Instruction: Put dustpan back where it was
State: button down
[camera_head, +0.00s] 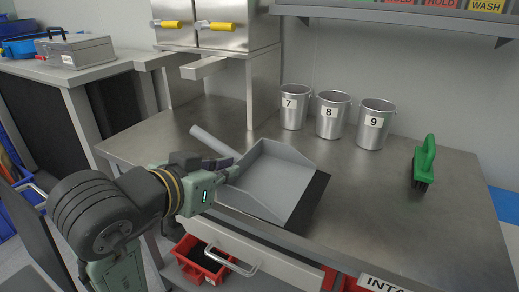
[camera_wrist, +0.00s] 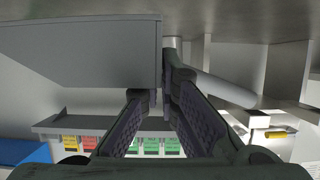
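The grey dustpan (camera_head: 275,179) is in the middle of the steel table in the head view, near the front edge. Its handle (camera_head: 211,140) points to the back left. My gripper (camera_head: 232,165) is at the dustpan's back left corner, beside the base of the handle. In the wrist view, which looks upside down, the pan (camera_wrist: 80,52) fills the upper left and the handle (camera_wrist: 220,88) runs to the right. My fingers (camera_wrist: 162,88) close around the pan's edge near the handle. The exact contact is partly hidden.
A green brush (camera_head: 424,160) stands at the right. A dark patch (camera_head: 310,203) shows beside and below the pan. A drawer (camera_head: 240,262) is at the front edge.

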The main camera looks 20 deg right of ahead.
aim_at(224, 151)
jog(key=p, duration=0.1)
jog(key=w+r+p, duration=0.1)
jog(key=p, duration=0.1)
jog(key=shift+w+d+r, duration=0.2)
jog(key=shift+w+d, duration=0.05)
jog(key=shift+w+d+r+p, duration=0.1)
jog(key=shift+w+p, duration=0.2)
jog(key=shift+p, duration=0.5)
jog(key=shift+w+d+p, duration=0.15)
jog(key=shift+w+p, duration=0.1)
jog(key=shift+p, duration=0.55)
jog(key=w+p, duration=0.2)
jog(key=p, duration=0.1)
jog(key=w+f+p, duration=0.1)
jog(key=p, duration=0.1)
jog(key=shift+d, duration=0.3)
jog(key=w+d, duration=0.1)
jog(key=w, duration=0.2)
jog(key=w+f, duration=0.1)
jog(key=w, duration=0.2)
jog(key=w+d, duration=0.1)
jog(key=w, duration=0.2)
jog(key=shift+w+d+f+p, duration=0.25)
jog(key=shift+d+f+p, duration=0.05)
jog(key=shift+f, duration=0.1)
jog(key=f, duration=0.1)
jog(key=w+f+p, duration=0.1)
jog(key=f, duration=0.1)
jog(key=shift+d+f, duration=0.1)
jog(key=shift+f, duration=0.2)
